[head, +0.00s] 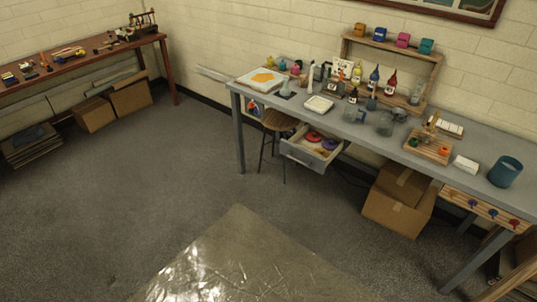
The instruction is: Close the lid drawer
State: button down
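The drawer (306,155) under the long grey table stands pulled out toward the room. Its pale front faces the floor area at the left, and a small dark handle appears on it. Inside lie a red round lid (313,137) and a purple round lid (318,152), with something orange-red near the back at the right. I see the drawer from above and from a distance. My gripper is not in view, so its state cannot be seen.
The grey table (455,137) carries bottles, jars and trays. A stool (279,124) stands just left of the drawer. Cardboard boxes (395,213) sit under the table to its right. A shiny sheet (240,262) lies on the floor in front. Open grey floor (150,180) extends left.

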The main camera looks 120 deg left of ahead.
aim_at(298, 149)
jog(key=u, duration=0.8)
jog(key=k, duration=0.15)
jog(key=u, duration=2.8)
jog(key=i, duration=0.5)
jog(key=u, duration=0.5)
jog(key=k, duration=0.55)
jog(key=z, duration=0.85)
